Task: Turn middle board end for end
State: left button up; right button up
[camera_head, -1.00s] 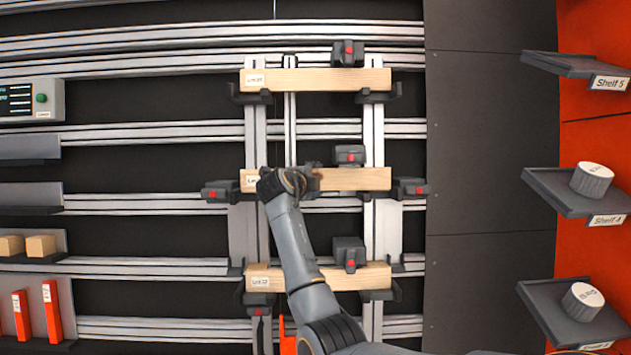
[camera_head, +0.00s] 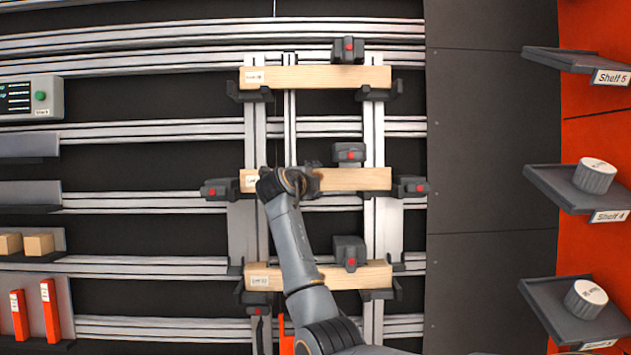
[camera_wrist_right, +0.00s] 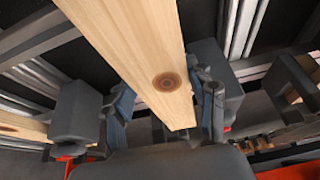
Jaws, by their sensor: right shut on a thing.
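The middle board (camera_head: 355,179) is a pale wooden beam lying level across the two upright rails, with a white label at its left end. My right gripper (camera_head: 308,180) is shut on the middle board left of its centre and hides part of it. In the right wrist view the board (camera_wrist_right: 135,40), with a dark knot, runs between the two fingers of my right gripper (camera_wrist_right: 166,106). Dark clamps with red buttons stand at its left end (camera_head: 215,190), its right end (camera_head: 411,188) and above its middle (camera_head: 348,153). My left gripper is not in view.
A top board (camera_head: 320,78) and a bottom board (camera_head: 330,275) rest on brackets above and below, each with a clamp block close by. Shelves with white round pieces (camera_head: 593,177) stand at the right. A control box (camera_head: 30,98) is at the left.

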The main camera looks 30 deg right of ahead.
jog(key=o, duration=1.4)
jog(key=v, duration=0.7)
jog(key=shift+s+a+r, duration=0.15)
jog(key=shift+a, duration=0.05)
